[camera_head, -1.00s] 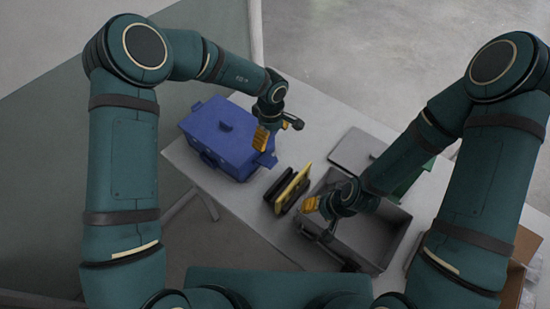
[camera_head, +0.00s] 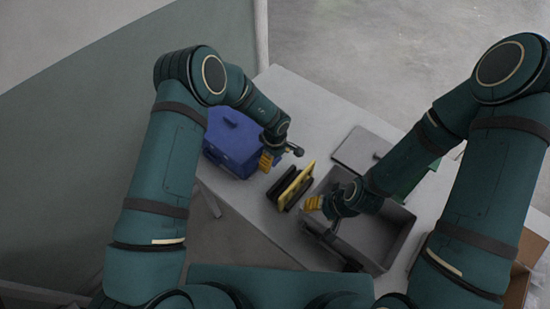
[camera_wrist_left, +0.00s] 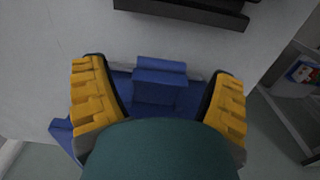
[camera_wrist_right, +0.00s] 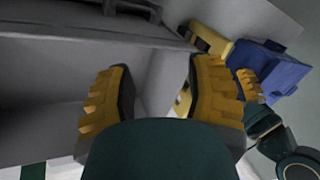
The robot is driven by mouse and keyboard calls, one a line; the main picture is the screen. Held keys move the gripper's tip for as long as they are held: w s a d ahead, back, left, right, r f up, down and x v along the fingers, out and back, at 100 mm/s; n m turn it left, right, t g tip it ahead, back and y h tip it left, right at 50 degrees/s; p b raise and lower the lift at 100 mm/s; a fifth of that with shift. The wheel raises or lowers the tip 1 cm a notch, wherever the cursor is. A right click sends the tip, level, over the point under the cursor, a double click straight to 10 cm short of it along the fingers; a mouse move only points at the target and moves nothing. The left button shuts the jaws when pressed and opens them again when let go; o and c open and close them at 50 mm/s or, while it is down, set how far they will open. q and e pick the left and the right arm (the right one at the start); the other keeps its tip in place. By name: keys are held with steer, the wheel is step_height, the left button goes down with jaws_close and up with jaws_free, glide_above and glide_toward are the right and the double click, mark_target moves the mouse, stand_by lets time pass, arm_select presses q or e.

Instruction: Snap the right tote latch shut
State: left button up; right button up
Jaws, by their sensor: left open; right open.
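The blue tote (camera_head: 228,148) stands on the table at the left, partly hidden by my left arm. My left gripper (camera_head: 267,160) is open at the tote's right side. In the left wrist view, a blue latch-like piece (camera_wrist_left: 160,82) on the tote lies between my open fingers (camera_wrist_left: 158,100), with a gap on both sides. I cannot tell how far it is closed. The other latch is not clear. My right gripper (camera_head: 314,202) is open and empty over the left end of the grey bin. The tote also shows in the right wrist view (camera_wrist_right: 285,72).
The grey open bin (camera_head: 398,222) stands at the right. Black and yellow upright pieces (camera_head: 293,186) stand between the tote and bin. A grey flat panel (camera_head: 358,148) lies behind the bin. A cardboard box (camera_head: 525,262) is at the lower right. The table's back left is clear.

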arm_select(q)
steer(key=c, duration=1.2)
steer(key=shift+w+a+r+g+h+p, duration=0.1)
steer(key=shift+a+r+g+h+p, duration=0.1)
steer(key=shift+g+h+p, duration=0.3)
steer(key=shift+c, duration=0.2)
steer(key=shift+r, duration=0.1)
steer(key=shift+w+a+r+h+p, duration=0.1)
steer(key=shift+a+r+h+p, duration=0.1)
steer(key=shift+h+p, duration=0.25)
steer(key=shift+w+a+r+g+h+b, duration=0.1)
steer(key=shift+g+h+b, duration=0.1)
steer(key=shift+g+h, duration=0.15)
steer(key=shift+w+a+g+h+b, duration=0.1)
steer(key=shift+g+h+b, duration=0.05)
steer(key=shift+g+h, duration=0.2)
steer(key=shift+c, duration=0.2)
steer(key=shift+w+a+r+g+h+b, duration=0.1)
steer(key=shift+a+r+g+h+b, duration=0.15)
steer(key=shift+g+h+b, duration=0.3)
steer(key=shift+w+a+r+g+h+b, duration=0.1)
steer(key=shift+a+r+g+h+b, duration=0.2)
steer(key=shift+h+b, duration=0.4)
steer(key=shift+d+f, duration=0.1)
